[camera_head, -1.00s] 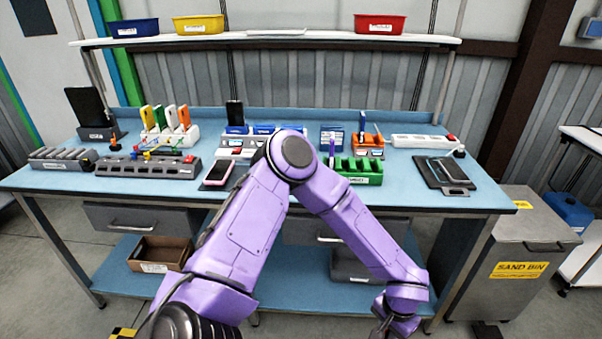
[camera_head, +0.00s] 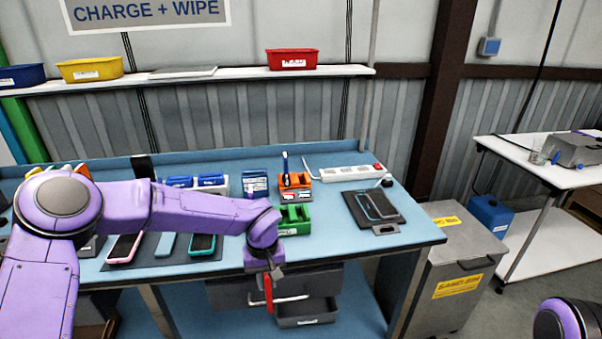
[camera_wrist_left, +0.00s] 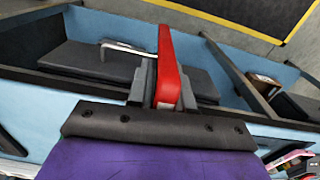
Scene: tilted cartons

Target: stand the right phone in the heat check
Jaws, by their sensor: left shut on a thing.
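My left gripper (camera_head: 264,268) is in front of the bench's front edge, below the worktop and by the drawers. It is shut on a thin red phone-like slab (camera_head: 268,292), which hangs down in the head view. In the left wrist view the red slab (camera_wrist_left: 168,75) stands edge-on between the fingers (camera_wrist_left: 155,85). Its screen does not show. I cannot tell which station is the heat check; the small labels are unreadable. An orange holder (camera_head: 294,184) and a green slotted rack (camera_head: 294,218) stand on the bench. My right gripper is not in view.
A pink-edged phone (camera_head: 124,248) and a dark phone (camera_head: 203,243) lie on the bench at left. A black pad (camera_head: 390,215) with a phone lies at right, near a white power strip (camera_head: 350,172). The drawer fronts (camera_head: 235,292) are close behind the gripper.

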